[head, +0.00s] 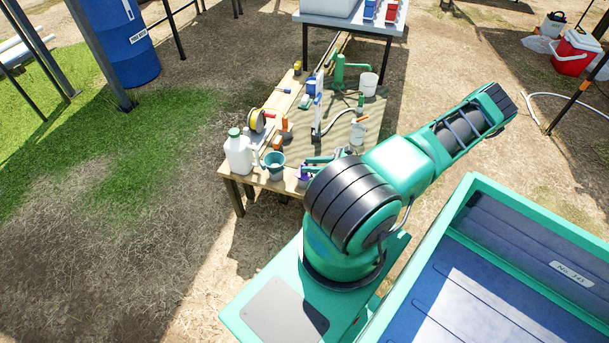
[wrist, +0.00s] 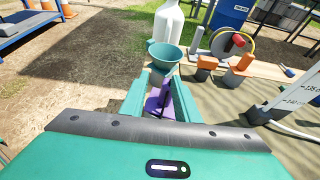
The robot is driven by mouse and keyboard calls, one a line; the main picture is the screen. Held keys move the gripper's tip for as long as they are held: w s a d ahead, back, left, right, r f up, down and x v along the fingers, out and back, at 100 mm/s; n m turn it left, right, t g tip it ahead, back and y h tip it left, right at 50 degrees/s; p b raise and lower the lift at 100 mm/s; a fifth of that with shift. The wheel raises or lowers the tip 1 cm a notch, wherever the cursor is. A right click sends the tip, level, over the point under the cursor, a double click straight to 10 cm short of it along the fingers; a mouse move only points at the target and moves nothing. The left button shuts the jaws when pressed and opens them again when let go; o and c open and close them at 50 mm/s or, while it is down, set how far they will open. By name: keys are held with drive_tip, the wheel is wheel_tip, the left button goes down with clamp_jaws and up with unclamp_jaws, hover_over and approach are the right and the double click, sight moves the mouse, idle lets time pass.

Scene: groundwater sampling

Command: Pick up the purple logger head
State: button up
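The purple logger head (wrist: 160,98) shows in the wrist view between and beyond my gripper's two teal fingers. In the head view it is a small purple patch (head: 303,177) near the front edge of the wooden table (head: 262,182), partly hidden by my arm. My gripper (wrist: 160,88) is open, its fingers set apart on either side of the purple piece. I cannot tell whether either finger touches it. In the head view, my gripper is mostly hidden behind my arm.
A teal funnel-like cup (wrist: 165,57) stands just beyond my fingers, with a white jug (wrist: 168,22) behind it. Orange-topped items (wrist: 238,68) and a yellow-rimmed reel (wrist: 232,42) stand to the right.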

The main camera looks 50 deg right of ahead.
sight(297, 172)
drive_tip(key=shift+s+d+f+h, duration=0.15)
drive_tip(key=shift+s+d+f, duration=0.15)
drive_tip(key=shift+f, duration=0.15)
drive_tip(key=shift+s+d+f+h, duration=0.15)
drive_tip(key=shift+d+f, duration=0.1)
drive_tip(key=shift+f, duration=0.2)
drive_tip(key=x, duration=0.3)
drive_tip(key=shift+w+a+f, duration=0.15)
drive_tip(key=shift+g, duration=0.3)
drive_tip(key=x, duration=0.5)
drive_tip(key=shift+w+d+f, duration=0.25)
drive_tip(key=shift+w+f, duration=0.15)
drive_tip(key=shift+f, duration=0.05)
drive_tip(key=shift+s+r, duration=0.2)
drive_tip(key=shift+r, duration=0.25)
drive_tip(key=shift+s+r, duration=0.1)
drive_tip(key=shift+r, duration=0.15)
drive_tip(key=shift+c, duration=0.7)
drive_tip(key=shift+a+r, duration=0.1)
drive_tip(key=shift+r, duration=0.05)
clamp_jaws()
